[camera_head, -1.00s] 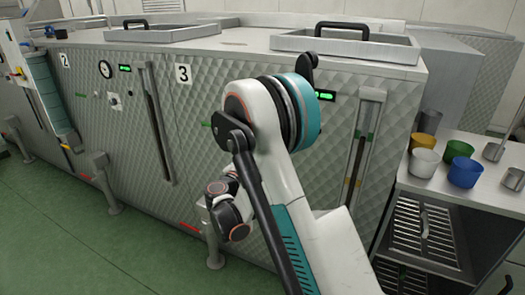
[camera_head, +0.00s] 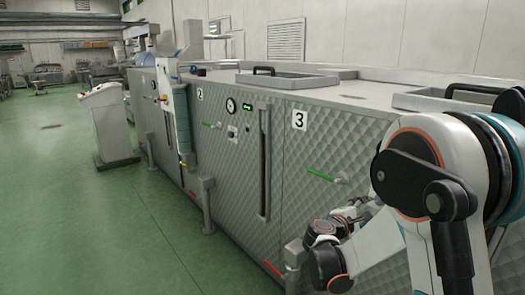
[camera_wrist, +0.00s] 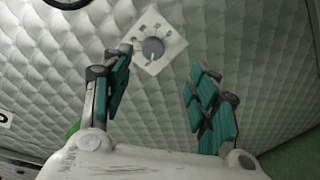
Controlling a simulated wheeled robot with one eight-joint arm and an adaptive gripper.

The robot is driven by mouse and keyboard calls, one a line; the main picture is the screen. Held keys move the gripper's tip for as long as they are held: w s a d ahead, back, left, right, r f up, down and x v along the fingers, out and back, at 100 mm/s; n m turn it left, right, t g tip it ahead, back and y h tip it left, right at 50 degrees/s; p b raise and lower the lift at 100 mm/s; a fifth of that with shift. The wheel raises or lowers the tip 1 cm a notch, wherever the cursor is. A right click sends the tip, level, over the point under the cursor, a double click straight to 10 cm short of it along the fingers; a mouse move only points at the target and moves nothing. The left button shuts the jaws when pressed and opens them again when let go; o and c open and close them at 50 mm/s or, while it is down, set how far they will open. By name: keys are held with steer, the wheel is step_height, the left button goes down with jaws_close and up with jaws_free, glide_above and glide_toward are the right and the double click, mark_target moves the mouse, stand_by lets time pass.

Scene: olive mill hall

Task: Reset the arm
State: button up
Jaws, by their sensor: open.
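My gripper (camera_wrist: 160,92) is open and empty in the wrist view, its two teal-padded fingers spread apart. Beyond the fingers is the quilted metal front of a tank (camera_wrist: 255,50), with a round grey knob (camera_wrist: 153,48) on a white plate showing between and above the fingertips. I cannot tell the exact distance to it. In the head view my white and teal arm is folded at the right, in front of the tank marked 3 (camera_head: 340,150). The gripper itself is hidden there behind the arm's joints.
Tank 2 (camera_head: 225,160) has a gauge, a green display and a vertical sight tube. Green-handled valves stick out from the fronts. Metal legs (camera_head: 207,205) stand out in front. A control console (camera_head: 108,125) stands further back. The green floor (camera_head: 80,220) at left is open.

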steer(key=s+a+r+m+g+y, duration=0.1)
steer(key=s+a+m+y, duration=0.3)
steer(key=s, duration=0.7)
steer(key=s+a+r+m+y, duration=0.1)
steer(key=s+a+m+y, duration=0.3)
steer(key=s, duration=0.8)
steer(key=s+a+r+m+g+y, duration=0.1)
steer(key=s+a+m+y, duration=0.3)
steer(key=s, duration=0.7)
steer(key=shift+s+a+r+m+g+y, duration=0.15)
steer(key=shift+a+r+m+g+y, duration=0.15)
steer(key=shift+a+m, duration=0.75)
